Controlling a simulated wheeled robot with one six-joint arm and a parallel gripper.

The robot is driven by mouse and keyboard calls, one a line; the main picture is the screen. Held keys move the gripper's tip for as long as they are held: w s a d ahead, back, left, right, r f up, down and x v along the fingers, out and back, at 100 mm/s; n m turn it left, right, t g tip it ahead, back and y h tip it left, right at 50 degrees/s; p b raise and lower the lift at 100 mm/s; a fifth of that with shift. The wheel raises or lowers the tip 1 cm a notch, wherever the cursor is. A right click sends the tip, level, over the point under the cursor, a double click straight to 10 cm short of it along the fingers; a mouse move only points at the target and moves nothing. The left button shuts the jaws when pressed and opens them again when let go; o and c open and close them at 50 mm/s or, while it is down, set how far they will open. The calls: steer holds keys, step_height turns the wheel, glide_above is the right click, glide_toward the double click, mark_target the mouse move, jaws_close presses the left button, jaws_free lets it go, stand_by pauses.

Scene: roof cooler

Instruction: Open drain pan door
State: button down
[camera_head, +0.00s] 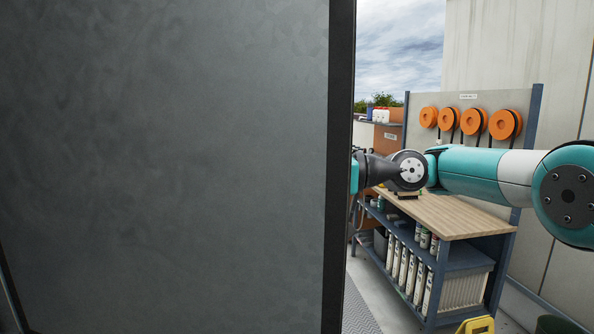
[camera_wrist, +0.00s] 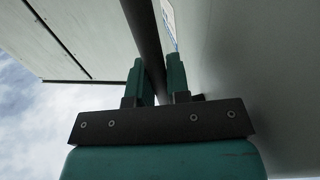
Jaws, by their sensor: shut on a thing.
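A large dark grey panel with a black edge (camera_head: 165,165), which looks like the drain pan door, stands upright and fills the left half of the head view. My arm reaches behind its right edge, so my gripper's fingers are hidden there. In the wrist view my gripper (camera_wrist: 157,63) is shut on a dark round bar (camera_wrist: 143,35), apparently the door's handle, with one green finger on each side. A grey panel face (camera_wrist: 245,60) with a small white label lies to the right of the bar. How far the door stands open cannot be told.
A workbench (camera_head: 450,215) with a wooden top and shelves of tubes stands right of the panel. Orange reels (camera_head: 474,122) hang on its back board. A yellow object (camera_head: 476,326) is at the bottom edge. A strip of floor shows between panel and bench.

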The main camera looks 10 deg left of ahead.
steer(key=c, duration=1.1)
jaws_free()
